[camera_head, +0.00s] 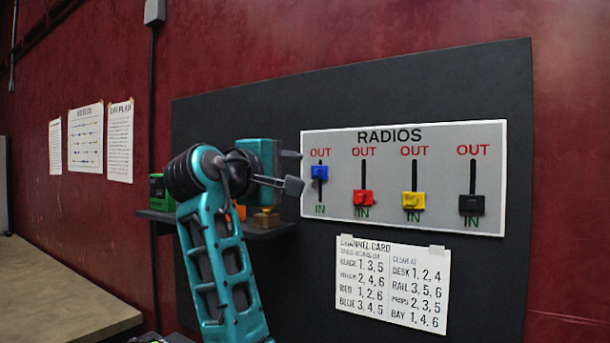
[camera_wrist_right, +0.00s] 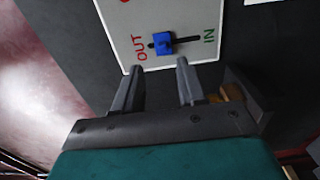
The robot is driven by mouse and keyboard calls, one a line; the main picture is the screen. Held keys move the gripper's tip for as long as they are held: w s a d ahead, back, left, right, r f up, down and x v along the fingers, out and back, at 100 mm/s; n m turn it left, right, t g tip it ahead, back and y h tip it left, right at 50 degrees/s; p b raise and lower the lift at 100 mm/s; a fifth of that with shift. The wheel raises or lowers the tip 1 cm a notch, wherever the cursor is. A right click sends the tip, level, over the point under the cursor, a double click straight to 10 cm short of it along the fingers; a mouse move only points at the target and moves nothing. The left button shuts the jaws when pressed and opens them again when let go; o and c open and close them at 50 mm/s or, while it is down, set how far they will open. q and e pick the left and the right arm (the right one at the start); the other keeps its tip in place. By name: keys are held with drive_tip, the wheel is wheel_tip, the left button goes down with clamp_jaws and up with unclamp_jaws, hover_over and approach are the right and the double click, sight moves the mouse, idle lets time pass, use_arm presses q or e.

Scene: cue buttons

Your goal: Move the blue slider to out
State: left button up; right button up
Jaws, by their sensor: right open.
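The blue slider (camera_head: 320,172) is the leftmost on the grey RADIOS panel (camera_head: 340,137). Its knob sits near the upper, OUT end of its slot, a little below the OUT label. In the right wrist view the blue slider (camera_wrist_right: 163,42) lies beyond the fingertips, at the OUT end of its slot. My right gripper (camera_head: 292,170) is to the left of the blue slider, open and empty, apart from the knob. It also shows in the right wrist view (camera_wrist_right: 160,77), with a gap between the fingers. My left gripper is not in view.
Red (camera_head: 363,197), yellow (camera_head: 414,200) and black (camera_head: 472,204) sliders sit low at IN, to the right. A channel card (camera_head: 392,285) hangs below the panel. A dark shelf (camera_head: 262,233) with small objects is behind my right arm. A wooden table (camera_head: 60,300) is at lower left.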

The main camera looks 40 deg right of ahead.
drive_tip(key=v, duration=0.6)
drive_tip(key=shift+a+b, duration=0.2)
drive_tip(key=shift+b, duration=0.1)
